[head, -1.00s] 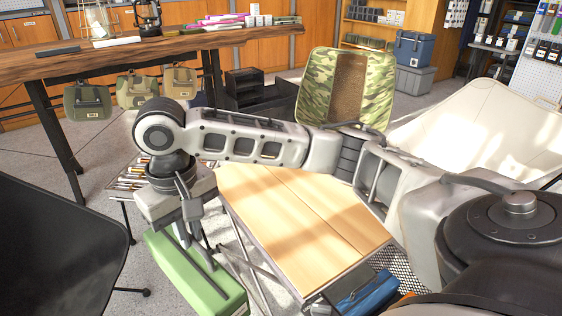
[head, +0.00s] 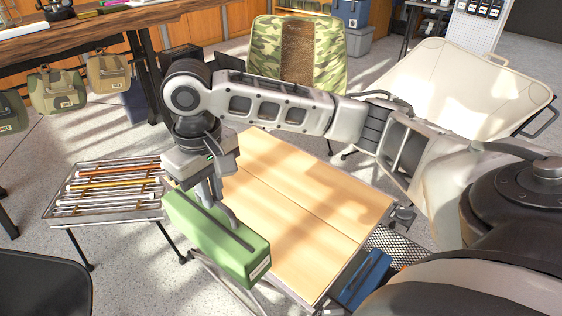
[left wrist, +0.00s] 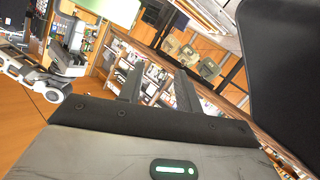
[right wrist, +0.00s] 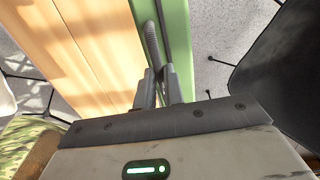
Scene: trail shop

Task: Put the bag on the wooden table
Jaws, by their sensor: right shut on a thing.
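The green bag (head: 232,252), a long box shape with a dark strap and a small white label, is in my right gripper (head: 218,208). The right gripper is shut on the bag's handle on top; in the right wrist view the fingers (right wrist: 161,92) close around it and the green bag (right wrist: 178,45) shows beyond. The wooden table (head: 300,205), low with pale slats, is right of the bag. The bag overlaps the table's left edge in the head view; its height above is unclear. My left gripper (left wrist: 158,92) shows only in the left wrist view, empty, fingers apart.
A metal rack with rods (head: 105,190) stands left of the bag. A camouflage chair (head: 298,55) and a cream chair (head: 460,85) stand behind the table. A blue case (head: 362,280) is at its near right. The tabletop is bare. Several bags hang from a counter (head: 110,40).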

